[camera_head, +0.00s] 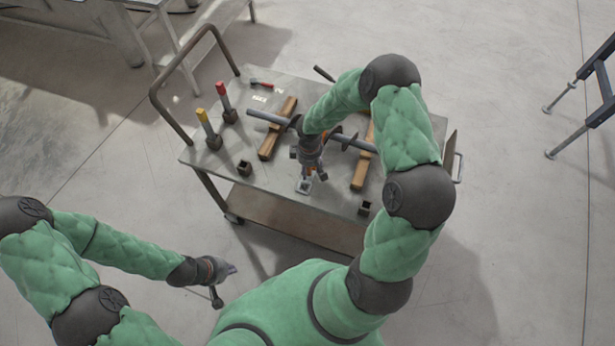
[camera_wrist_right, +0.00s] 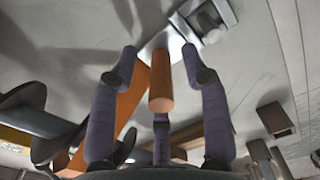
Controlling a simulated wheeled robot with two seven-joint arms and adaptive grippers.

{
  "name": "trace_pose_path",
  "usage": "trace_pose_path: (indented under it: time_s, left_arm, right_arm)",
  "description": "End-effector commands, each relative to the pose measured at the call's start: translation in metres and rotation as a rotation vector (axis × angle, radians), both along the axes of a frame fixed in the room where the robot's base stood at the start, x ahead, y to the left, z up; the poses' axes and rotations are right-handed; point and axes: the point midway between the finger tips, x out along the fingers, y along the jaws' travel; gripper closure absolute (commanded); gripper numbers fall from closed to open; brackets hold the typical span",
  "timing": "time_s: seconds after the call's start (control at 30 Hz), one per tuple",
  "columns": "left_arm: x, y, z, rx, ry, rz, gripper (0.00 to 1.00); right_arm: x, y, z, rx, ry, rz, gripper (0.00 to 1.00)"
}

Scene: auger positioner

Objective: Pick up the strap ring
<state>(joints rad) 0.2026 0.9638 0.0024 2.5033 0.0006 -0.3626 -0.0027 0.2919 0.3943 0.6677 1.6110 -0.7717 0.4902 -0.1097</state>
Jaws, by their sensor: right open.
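A small grey fitting (camera_head: 304,186) with a square opening, possibly the strap ring, lies on the cart top just below my right gripper (camera_head: 318,174). In the wrist view, a grey bracket-like piece (camera_wrist_right: 208,20) on a pale surface shows beyond the right fingertip; I cannot tell whether it is the same thing. My right gripper (camera_wrist_right: 159,52) points down with its fingers apart. An orange cylinder (camera_wrist_right: 160,82) shows between them, and I cannot tell whether it is part of the gripper. My left gripper (camera_head: 228,269) is off the cart at lower left; its fingers are too small to read.
A long metal auger shaft (camera_head: 266,118) rests across two wooden blocks (camera_head: 277,130) on the cart (camera_head: 235,172). Yellow-topped (camera_head: 207,127) and red-topped (camera_head: 226,102) tools stand at left. Small dark square sockets (camera_head: 244,168) sit near the front edge. The cart handle (camera_head: 160,103) rises at left.

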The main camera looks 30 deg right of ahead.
Motion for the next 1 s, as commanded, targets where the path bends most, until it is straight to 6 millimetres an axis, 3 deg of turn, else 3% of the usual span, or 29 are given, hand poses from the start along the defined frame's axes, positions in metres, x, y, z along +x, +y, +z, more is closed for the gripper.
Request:
trace_pose_path:
  time_s: [0.27, 0.4, 0.43, 0.77, 1.0]
  left_arm:
    - [0.000, 0.000, -0.001, 0.000, 0.000, 0.000, 1.00]
    - [0.000, 0.000, -0.001, 0.000, 0.000, 0.000, 1.00]
    - [0.000, 0.000, -0.001, 0.000, 0.000, 0.000, 1.00]
    - [0.000, 0.000, -0.001, 0.000, 0.000, 0.000, 1.00]
    - [0.000, 0.000, 0.008, 0.000, 0.000, 0.000, 1.00]
  right_arm:
    - [0.001, 0.000, -0.004, 0.000, -0.001, 0.001, 0.56]
    - [0.000, 0.000, -0.004, 0.000, -0.001, 0.000, 0.96]
    - [0.000, 0.000, -0.004, 0.000, -0.001, 0.000, 1.00]
    - [0.001, 0.000, -0.003, 0.000, -0.001, 0.000, 1.00]
    - [0.001, 0.000, 0.026, -0.001, -0.004, 0.000, 1.00]
